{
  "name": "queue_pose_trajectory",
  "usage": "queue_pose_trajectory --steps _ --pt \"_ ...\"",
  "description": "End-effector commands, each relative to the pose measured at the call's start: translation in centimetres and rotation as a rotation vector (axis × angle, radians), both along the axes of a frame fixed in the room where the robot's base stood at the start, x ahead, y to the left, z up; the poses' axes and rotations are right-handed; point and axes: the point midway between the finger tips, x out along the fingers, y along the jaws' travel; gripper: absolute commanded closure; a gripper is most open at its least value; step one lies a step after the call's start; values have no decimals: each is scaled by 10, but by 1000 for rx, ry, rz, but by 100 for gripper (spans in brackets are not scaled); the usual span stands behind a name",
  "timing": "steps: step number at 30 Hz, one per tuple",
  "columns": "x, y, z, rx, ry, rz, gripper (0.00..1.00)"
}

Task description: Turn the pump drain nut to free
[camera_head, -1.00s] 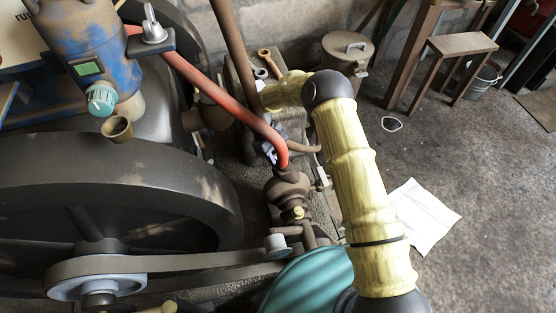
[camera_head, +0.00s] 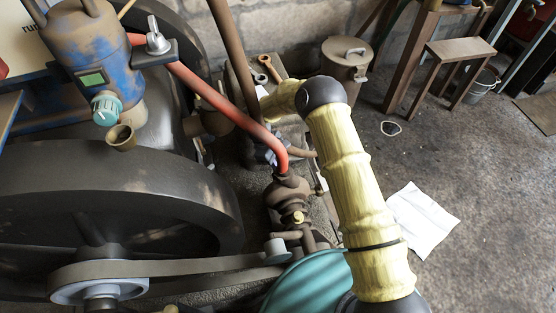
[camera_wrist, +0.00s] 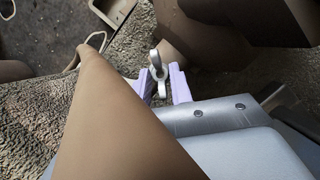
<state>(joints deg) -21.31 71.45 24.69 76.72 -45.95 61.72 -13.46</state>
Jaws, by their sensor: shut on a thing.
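The pump drain nut (camera_wrist: 157,66) is a small grey metal wing-shaped piece in the wrist view. It sits between the two pale lavender fingertips of my gripper (camera_wrist: 161,86), which is shut on it. In the head view a small part of my gripper (camera_head: 271,158) shows beside the red hose; the nut cannot be made out there. The brown pump body (camera_head: 289,200) stands below the hose end in the head view. A tan rounded part crosses the wrist view in front and hides the left side of the grip.
The red hose (camera_head: 225,105) runs down to the pump close to my gripper. A large dark flywheel (camera_head: 120,190) and belt (camera_head: 205,264) lie to the left. A lidded can (camera_head: 346,60) stands behind. Open floor with white paper (camera_head: 423,218) lies right.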

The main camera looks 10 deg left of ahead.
Motion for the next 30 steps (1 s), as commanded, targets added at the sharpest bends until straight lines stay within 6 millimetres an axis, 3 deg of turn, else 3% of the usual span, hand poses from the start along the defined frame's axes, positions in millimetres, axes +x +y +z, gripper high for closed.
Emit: queue_pose_trajectory --steps 6,14,15,18,30 --pt "0 0 2 -1 -1 125 100" --pt "0 0 0 0 -2 129 100" --pt "0 0 0 0 -2 129 73" --pt "0 0 0 0 -1 128 57" --pt "0 0 -2 1 -1 95 57"
